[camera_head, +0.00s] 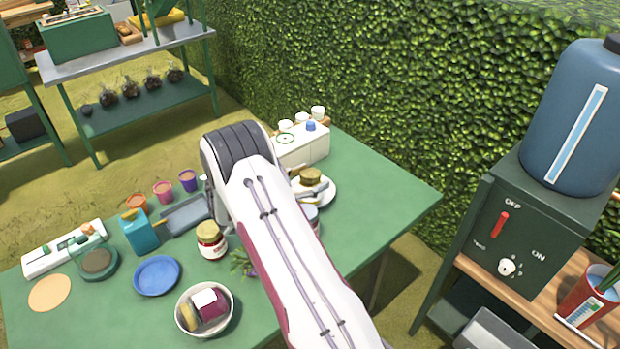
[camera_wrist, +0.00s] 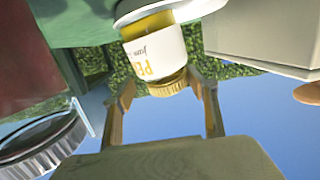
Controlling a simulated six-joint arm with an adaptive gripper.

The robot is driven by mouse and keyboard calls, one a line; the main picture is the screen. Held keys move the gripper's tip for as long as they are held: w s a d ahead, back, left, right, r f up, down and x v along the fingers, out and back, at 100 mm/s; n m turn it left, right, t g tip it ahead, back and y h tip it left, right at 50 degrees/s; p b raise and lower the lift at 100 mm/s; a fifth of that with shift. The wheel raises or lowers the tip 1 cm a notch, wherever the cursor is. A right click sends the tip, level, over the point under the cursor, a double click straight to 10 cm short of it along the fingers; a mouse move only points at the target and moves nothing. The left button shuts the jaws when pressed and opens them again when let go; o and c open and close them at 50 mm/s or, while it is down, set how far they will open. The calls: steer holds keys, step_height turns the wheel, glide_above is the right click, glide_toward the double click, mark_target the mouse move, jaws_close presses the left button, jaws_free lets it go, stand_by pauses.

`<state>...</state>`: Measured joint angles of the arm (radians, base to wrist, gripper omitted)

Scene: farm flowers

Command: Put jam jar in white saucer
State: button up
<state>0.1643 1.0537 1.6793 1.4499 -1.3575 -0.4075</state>
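A jam jar with a yellow lid (camera_head: 311,176) stands on the white saucer (camera_head: 327,193), just beyond my arm in the head view. In the wrist view the same jar (camera_wrist: 157,52) shows a white label with yellow letters, and its base is at the saucer (camera_wrist: 190,11). My gripper (camera_wrist: 163,88) has its two fingers on either side of the jar's lid, with gaps visible on both sides. It looks open and not clamped on the jar. My arm hides most of the gripper in the head view.
A red jam jar (camera_head: 211,241), a blue plate (camera_head: 157,275) and a white bowl (camera_head: 205,328) with items inside stand left of my arm. A white box (camera_head: 303,148) with small cups is behind the saucer. The green table (camera_head: 385,200) is clear on the right.

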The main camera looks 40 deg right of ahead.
steer(key=shift+f, duration=0.2)
steer(key=shift+r, duration=0.45)
steer(key=a+r, duration=0.1)
steer(key=a, duration=0.6)
steer(key=shift+a+r, duration=0.2)
steer(key=shift+r, duration=0.1)
